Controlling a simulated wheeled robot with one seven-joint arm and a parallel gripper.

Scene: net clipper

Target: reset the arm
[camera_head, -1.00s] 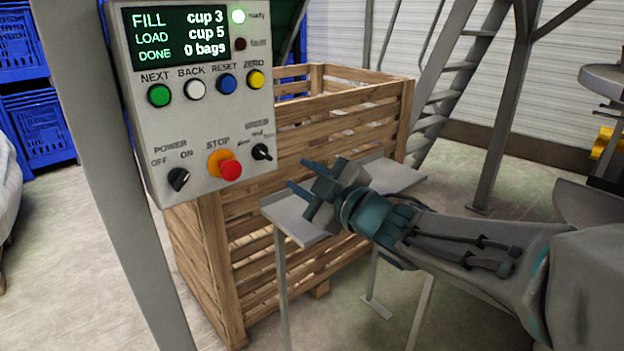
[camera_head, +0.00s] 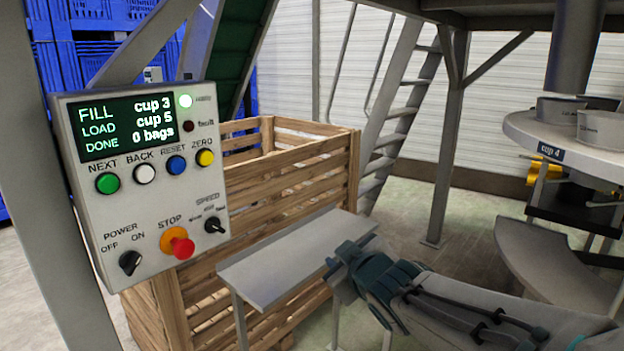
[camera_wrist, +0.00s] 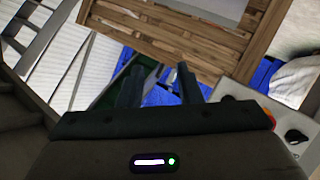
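My gripper (camera_head: 348,252) is at the right end of the small grey shelf, apart from the control panel. In the wrist view its two dark fingers stand apart with nothing between them, so my gripper (camera_wrist: 160,85) is open and empty. My arm reaches in from the lower right of the head view.
The control panel (camera_head: 150,205) at left shows FILL cup 3, LOAD cup 5, DONE 0 bags. Its edge also shows in the wrist view (camera_wrist: 235,103). The grey shelf (camera_head: 285,262) stands before a wooden crate (camera_head: 300,165). A round cup table (camera_head: 520,128) is at right.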

